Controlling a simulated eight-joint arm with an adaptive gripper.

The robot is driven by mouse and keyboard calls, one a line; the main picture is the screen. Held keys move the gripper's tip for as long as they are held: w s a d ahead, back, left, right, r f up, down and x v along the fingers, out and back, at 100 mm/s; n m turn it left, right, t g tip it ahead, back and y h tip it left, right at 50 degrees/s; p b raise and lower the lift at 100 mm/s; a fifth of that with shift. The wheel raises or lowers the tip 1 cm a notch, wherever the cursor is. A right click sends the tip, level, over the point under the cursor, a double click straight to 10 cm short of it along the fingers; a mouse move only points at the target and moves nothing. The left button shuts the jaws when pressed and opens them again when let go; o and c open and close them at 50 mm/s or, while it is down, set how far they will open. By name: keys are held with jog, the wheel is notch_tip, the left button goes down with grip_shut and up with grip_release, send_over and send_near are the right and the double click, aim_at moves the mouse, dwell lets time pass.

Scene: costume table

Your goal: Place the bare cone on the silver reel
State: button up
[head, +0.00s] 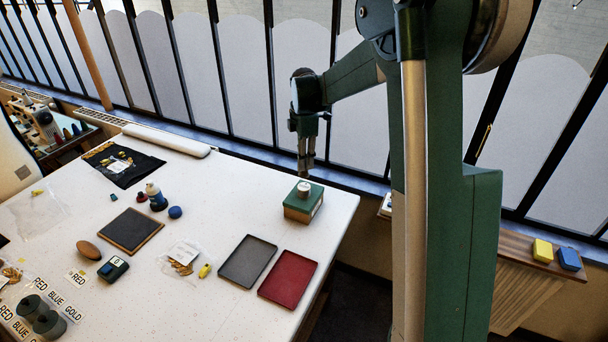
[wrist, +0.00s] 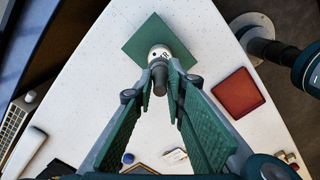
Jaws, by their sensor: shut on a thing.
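My gripper (head: 306,170) points down over the green box (head: 298,209). In the wrist view, my gripper (wrist: 161,84) is shut on a small dark grey piece, which looks like the bare cone (wrist: 160,74). The pale, short round piece on the box top looks like the silver reel (head: 304,187). In the wrist view, this reel (wrist: 158,52) shows a light face with dark marks, and the cone overlaps its near part. I cannot tell whether the cone touches the reel. My fingers hide part of the cone.
A grey tray (head: 248,261) and a red tray (head: 288,279) lie in front of the box. A dark board (head: 130,231), a blue ball (head: 175,212) and bagged items (head: 182,256) are further left. The box stands near the table's right edge.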

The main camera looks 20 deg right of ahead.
aim_at(304, 173)
jog(key=shift+f, duration=0.7)
jog(key=shift+f, duration=2.05)
jog(key=shift+f, duration=0.15)
jog(key=o, duration=0.7)
jog(key=shift+c, duration=0.2)
notch_tip(304, 173, up, 12)
jog(key=shift+f, duration=0.1)
jog(key=shift+r, duration=0.25)
